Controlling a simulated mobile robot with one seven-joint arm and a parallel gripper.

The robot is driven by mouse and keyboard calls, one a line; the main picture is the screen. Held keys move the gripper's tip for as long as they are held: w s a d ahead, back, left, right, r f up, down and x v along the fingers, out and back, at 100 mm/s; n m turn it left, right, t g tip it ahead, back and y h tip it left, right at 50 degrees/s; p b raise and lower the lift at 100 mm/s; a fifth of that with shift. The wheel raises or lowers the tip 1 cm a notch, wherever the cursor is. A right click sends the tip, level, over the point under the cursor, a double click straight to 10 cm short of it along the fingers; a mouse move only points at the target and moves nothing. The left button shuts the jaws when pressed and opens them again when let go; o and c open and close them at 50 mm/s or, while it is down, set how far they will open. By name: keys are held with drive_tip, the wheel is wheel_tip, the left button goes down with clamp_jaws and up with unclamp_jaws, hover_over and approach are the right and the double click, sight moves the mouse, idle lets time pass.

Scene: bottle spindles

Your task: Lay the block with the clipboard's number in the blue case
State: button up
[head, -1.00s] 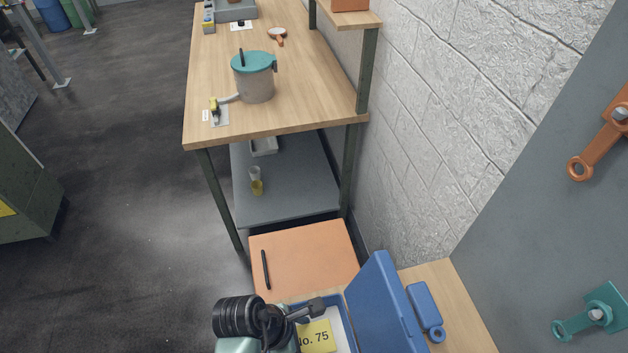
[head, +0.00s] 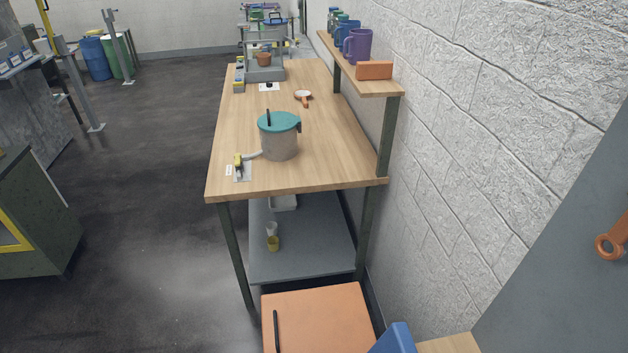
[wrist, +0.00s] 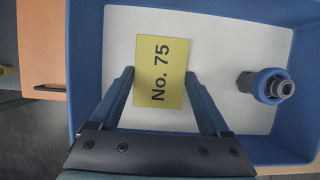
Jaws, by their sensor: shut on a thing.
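In the wrist view a yellow block (wrist: 160,60) marked "No. 75" sits between the fingers of my gripper (wrist: 160,77), which is shut on it. The block is over the white floor of the open blue case (wrist: 85,75); I cannot tell whether it touches the floor. In the head view only the top of the case's blue lid (head: 397,339) shows at the bottom edge, and my gripper is out of that view. I cannot make out a clipboard in either view.
A dark fitting with a blue ring (wrist: 272,86) lies in the case's right part. An orange cabinet (head: 320,315) stands beyond the case. A wooden bench (head: 235,130) holds a teal-lidded pot (head: 278,140). A block wall (head: 480,130) runs along the right.

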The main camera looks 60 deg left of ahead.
drive_tip(key=o, duration=1.1)
drive_tip(key=shift+s+f, duration=0.1)
drive_tip(key=shift+f, duration=0.05)
drive_tip(key=shift+c, duration=0.2)
drive_tip(key=shift+o, duration=0.7)
drive_tip(key=shift+d+f, duration=0.1)
drive_tip(key=shift+f, duration=0.1)
drive_tip(key=shift+s+d, duration=0.1)
drive_tip(key=shift+d, duration=0.05)
drive_tip(key=shift+r, duration=0.4)
drive_tip(key=v, duration=1.2)
drive_tip(key=shift+w+a+r, duration=0.15)
drive_tip(key=shift+w+a, duration=0.1)
